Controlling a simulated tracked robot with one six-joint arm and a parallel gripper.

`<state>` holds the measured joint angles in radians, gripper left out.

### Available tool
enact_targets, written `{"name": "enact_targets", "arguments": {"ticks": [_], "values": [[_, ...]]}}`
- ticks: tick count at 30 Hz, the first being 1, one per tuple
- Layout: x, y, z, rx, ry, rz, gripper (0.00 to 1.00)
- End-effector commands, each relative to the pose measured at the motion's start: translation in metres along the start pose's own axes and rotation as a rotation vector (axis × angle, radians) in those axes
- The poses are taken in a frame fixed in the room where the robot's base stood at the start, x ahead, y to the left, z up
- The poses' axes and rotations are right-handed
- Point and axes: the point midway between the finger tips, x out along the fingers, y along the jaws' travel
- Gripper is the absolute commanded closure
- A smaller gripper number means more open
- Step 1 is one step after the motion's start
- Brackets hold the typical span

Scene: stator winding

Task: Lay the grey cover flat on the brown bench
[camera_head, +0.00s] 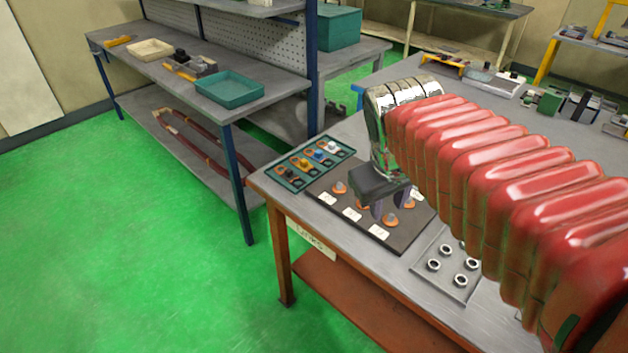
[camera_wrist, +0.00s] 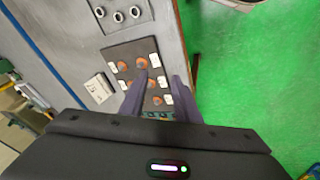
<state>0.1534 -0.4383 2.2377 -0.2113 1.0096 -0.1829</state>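The bench with brown legs and a grey top (camera_head: 281,258) stands in front of me. My gripper (camera_head: 391,208) hangs over the dark board (camera_head: 400,238) on it, which carries orange-and-grey pieces and white labels. The wrist view shows my two fingers (camera_wrist: 162,77) apart, with the board (camera_wrist: 113,52) and its pieces visible between and beyond them. Nothing shows held between them. I cannot tell whether the fingertips touch anything. I cannot single out a grey cover in either view; my arm hides part of the bench top.
A green tray of small coloured parts (camera_head: 297,186) lies left of the board, and a metal plate with several rings (camera_head: 428,287) lies right of it. A pale flat block (camera_wrist: 98,88) lies beside the board. A shelving bench (camera_head: 178,58) with trays stands behind. Green floor is open at left.

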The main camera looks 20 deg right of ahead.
Motion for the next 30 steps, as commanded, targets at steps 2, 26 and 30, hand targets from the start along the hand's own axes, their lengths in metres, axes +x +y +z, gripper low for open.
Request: {"name": "enact_targets", "arguments": {"ticks": [2, 26, 30], "values": [[-0.005, -0.021, 0.008, 0.024, 0.042, -0.032, 0.71], [-0.015, -0.106, 0.052, 0.169, 0.195, -0.214, 0.71], [-0.015, -0.105, 0.051, 0.168, 0.195, -0.214, 0.71]]}}
